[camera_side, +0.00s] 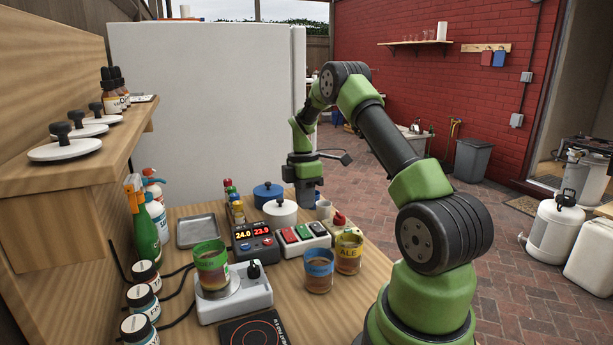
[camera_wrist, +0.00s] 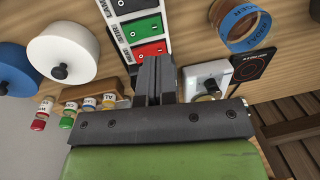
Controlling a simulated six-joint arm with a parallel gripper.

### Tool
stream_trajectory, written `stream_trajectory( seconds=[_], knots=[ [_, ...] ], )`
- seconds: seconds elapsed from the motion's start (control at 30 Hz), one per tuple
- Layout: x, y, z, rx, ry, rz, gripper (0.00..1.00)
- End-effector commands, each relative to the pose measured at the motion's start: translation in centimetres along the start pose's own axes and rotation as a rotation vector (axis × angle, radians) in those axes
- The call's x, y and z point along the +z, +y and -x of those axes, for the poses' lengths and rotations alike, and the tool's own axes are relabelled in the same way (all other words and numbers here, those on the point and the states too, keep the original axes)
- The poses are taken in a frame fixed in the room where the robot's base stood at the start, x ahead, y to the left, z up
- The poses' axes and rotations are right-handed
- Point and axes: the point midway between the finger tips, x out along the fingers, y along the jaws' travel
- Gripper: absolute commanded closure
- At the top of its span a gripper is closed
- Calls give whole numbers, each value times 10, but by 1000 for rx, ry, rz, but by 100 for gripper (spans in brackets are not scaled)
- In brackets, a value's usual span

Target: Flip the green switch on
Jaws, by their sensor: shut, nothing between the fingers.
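The switch box (camera_side: 305,240) is a white box on the wooden table with a row of coloured rocker switches. My gripper (camera_side: 307,207) points down above and behind the box in the side view. In the wrist view my gripper (camera_wrist: 155,65) is shut and empty. Its tips overlap the near end of the box, so contact cannot be told.
A display unit (camera_side: 254,243) stands left of the switch box. A white lidded pot (camera_side: 280,212) and a blue pot (camera_side: 267,194) stand behind. Blue-banded (camera_side: 319,270) and yellow-banded (camera_side: 348,253) cups stand in front and to the right. A stirrer (camera_side: 235,290) bears a green-banded cup (camera_side: 211,267).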

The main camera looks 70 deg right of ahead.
Motion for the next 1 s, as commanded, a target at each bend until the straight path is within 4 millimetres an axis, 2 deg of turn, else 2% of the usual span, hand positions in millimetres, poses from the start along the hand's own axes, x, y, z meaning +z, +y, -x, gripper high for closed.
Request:
stream_trajectory(
  seconds=[0.03,0.2,0.4,1.0],
  knots=[
    [0,-2,13,6,-1,0,100],
    [0,-11,46,4,0,1,100],
    [0,-17,69,2,0,1,100],
    [-2,-19,75,4,1,-3,100]
  ],
)
